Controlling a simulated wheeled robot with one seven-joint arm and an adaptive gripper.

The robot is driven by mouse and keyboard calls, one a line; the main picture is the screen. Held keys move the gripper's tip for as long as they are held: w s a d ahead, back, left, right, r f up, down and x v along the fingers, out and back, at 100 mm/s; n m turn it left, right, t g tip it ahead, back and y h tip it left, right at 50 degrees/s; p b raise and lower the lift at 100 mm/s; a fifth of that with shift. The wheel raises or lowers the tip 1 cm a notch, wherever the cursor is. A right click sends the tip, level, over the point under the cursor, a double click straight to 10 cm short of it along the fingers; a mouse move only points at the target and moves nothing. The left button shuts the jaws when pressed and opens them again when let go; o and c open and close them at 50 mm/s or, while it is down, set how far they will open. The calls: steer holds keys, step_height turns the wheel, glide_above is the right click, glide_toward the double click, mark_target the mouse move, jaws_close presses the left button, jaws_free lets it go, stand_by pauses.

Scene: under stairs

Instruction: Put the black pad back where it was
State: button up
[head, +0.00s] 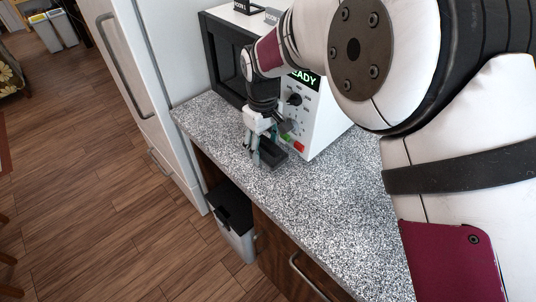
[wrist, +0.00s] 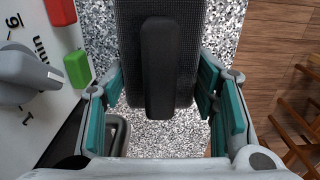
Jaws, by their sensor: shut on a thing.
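The black pad (wrist: 185,20) fills the upper middle of the wrist view. It has a dark mesh-like face and a raised black bar (wrist: 158,65) along its middle. My gripper (wrist: 163,100) has its teal-lined fingers on both sides of the pad and is shut on it. In the head view the pad (head: 273,157) shows as a small dark block beside my gripper (head: 256,156), in front of the microwave. I cannot tell whether its underside touches the counter. My fingers hide part of it.
The white microwave (head: 322,118), with a knob and red and green buttons, stands close to the gripper. The speckled counter (head: 330,205) is clear towards the front right. A refrigerator (head: 150,60) stands at left. A grey bin (head: 235,232) is below the counter's edge.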

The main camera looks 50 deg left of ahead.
mark_target(264, 154)
steer(key=shift+f, duration=1.65)
steer(key=shift+f+b, duration=0.1)
steer(key=shift+b, duration=0.2)
steer(key=shift+f, duration=0.15)
steer(key=o, duration=1.4)
step_height(264, 154, up, 12)
steer(key=shift+r+b, duration=0.25)
steer(key=shift+b, duration=0.65)
